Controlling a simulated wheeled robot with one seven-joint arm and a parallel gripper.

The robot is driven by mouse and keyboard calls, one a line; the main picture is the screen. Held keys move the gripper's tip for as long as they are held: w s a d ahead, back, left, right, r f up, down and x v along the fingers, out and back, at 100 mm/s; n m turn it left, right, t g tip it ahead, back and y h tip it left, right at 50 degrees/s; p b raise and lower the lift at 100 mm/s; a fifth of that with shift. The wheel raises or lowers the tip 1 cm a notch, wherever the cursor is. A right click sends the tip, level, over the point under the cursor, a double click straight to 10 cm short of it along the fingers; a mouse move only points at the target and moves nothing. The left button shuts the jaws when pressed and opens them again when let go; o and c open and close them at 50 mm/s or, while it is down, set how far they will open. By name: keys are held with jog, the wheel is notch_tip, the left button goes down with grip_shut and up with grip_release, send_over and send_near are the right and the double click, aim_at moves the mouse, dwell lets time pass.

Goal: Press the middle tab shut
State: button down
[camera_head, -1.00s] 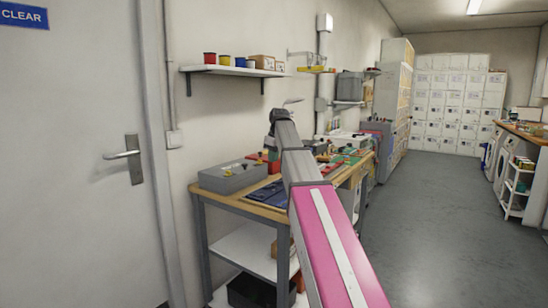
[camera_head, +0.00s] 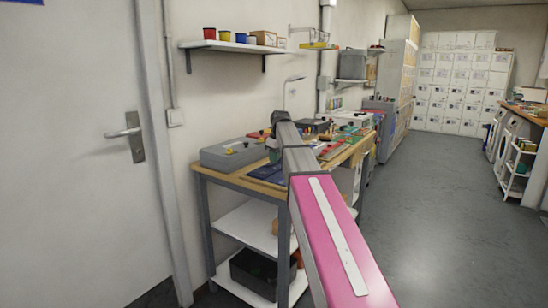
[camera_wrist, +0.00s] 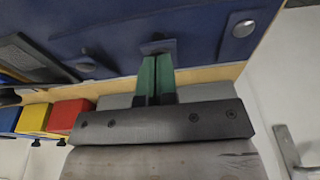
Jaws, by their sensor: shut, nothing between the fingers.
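A dark blue fabric piece (camera_head: 266,174) lies on the wooden bench, partly hidden behind my arm. It also fills the top of the wrist view (camera_wrist: 140,25). A small dark blue tab (camera_wrist: 157,46) shows there in the middle, right at the fingertips. One tab to its right carries a silver round snap (camera_wrist: 243,28); another snap (camera_wrist: 86,67) shows at the left. My gripper (camera_wrist: 156,62) has its green fingers together and empty, with tips touching or very near the middle tab; I cannot tell which. Whether that tab is fastened is unclear.
A grey box (camera_head: 233,153) sits at the bench's left end. Red and yellow blocks (camera_wrist: 37,118) lie left of my gripper in the wrist view. More clutter covers the bench's far end. A wall shelf (camera_head: 232,46) hangs above. The grey floor (camera_head: 440,220) at right is clear.

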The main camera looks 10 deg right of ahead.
jog(key=shift+s+d+f+t+y, duration=0.25)
jog(key=shift+s+f+t+y, duration=0.05)
jog(key=shift+s+f, duration=0.1)
jog(key=shift+d+f+t+y, duration=0.2)
jog(key=shift+f+t+y, duration=0.2)
jog(key=shift+t+y, duration=0.2)
jog(key=shift+r, duration=0.15)
jog(key=shift+r, duration=0.7)
